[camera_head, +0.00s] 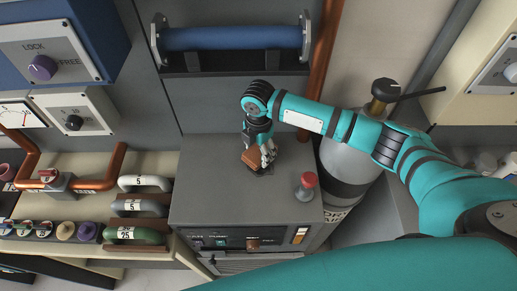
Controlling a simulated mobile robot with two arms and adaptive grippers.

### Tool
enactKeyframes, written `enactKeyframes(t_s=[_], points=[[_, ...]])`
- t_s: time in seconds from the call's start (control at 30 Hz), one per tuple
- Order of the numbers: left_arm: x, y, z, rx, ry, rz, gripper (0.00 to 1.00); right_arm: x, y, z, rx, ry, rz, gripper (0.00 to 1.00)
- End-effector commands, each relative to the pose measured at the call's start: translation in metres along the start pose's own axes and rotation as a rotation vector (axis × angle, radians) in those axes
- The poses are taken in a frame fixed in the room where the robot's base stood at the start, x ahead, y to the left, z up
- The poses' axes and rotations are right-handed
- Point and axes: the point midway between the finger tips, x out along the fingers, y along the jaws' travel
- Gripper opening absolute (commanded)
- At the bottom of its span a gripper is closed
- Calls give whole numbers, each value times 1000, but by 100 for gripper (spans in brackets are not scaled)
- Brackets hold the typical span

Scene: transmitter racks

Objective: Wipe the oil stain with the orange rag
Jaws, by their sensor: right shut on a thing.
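The orange rag (251,158) looks brown-orange and is on or just above the flat top of a grey cabinet (205,190). My right gripper (265,157) comes down from above and is shut on the rag. A small dark patch (262,172), likely the oil stain, shows beside and under the rag; the fingers and rag hide part of it. I cannot tell whether the rag presses on it. My left gripper is out of view.
A red-topped knob (306,184) stands at the cabinet top's front right. A grey gas cylinder (347,155) is to its right. Numbered handles (145,183) are at left, and a blue bar (232,38) is behind. The cabinet top's left part is clear.

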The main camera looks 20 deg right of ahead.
Motion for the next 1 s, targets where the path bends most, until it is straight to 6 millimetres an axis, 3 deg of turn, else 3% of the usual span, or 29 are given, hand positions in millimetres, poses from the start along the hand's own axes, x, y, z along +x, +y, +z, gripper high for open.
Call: enactKeyframes(t_s=[0.33, 0.77, 1.0], points=[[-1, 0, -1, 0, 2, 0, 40, 3, -1, -1, -1, 0, 0, 34], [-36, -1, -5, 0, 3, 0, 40, -1, -25, -24, -1, 0, -2, 34], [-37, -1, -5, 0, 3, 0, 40, 2, -33, -32, -1, -1, -1, 34]])
